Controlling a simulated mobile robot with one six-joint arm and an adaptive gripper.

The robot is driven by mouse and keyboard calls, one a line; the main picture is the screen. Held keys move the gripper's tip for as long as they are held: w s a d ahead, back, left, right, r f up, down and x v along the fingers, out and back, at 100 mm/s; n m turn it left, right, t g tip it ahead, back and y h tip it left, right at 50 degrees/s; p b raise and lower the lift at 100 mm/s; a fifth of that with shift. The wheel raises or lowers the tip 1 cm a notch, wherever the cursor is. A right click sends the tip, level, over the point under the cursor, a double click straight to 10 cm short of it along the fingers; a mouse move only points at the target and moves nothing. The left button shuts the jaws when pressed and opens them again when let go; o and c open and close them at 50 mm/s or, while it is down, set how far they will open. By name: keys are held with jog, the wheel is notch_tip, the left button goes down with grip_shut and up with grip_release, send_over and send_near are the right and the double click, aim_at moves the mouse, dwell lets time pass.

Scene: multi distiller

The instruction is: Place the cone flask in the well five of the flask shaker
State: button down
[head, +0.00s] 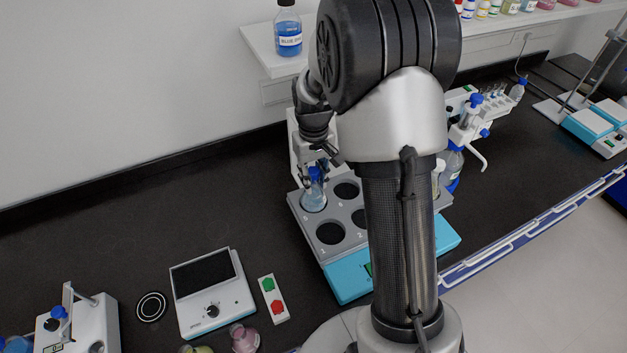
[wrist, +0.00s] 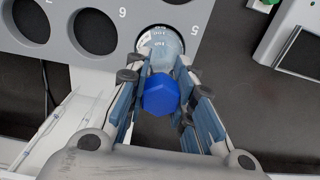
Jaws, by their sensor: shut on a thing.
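The cone flask (head: 314,196) has clear glass, pale blue contents and a blue cap. It stands upright at the back-left well of the flask shaker (head: 345,283), a grey rack on a turquoise base. My gripper (head: 318,163) is above it, with its fingers around the flask's upper part. In the wrist view, my gripper (wrist: 157,78) has a finger on each side of the blue cap (wrist: 160,95). The flask body (wrist: 160,44) lies within the well ring beside the printed 5. How deep it sits cannot be told.
Empty wells (head: 331,233) lie near the flask. A white hotplate-like device (head: 213,293) and a red-green button box (head: 273,299) stand to the left. A shelf (head: 262,52) with a blue bottle (head: 288,29) is behind. My arm hides the shaker's right part.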

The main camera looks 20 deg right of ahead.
jog(key=shift+f, duration=0.4)
jog(key=shift+f, duration=0.2)
jog(key=c, duration=1.4)
grip_release()
jog(key=shift+o, duration=0.2)
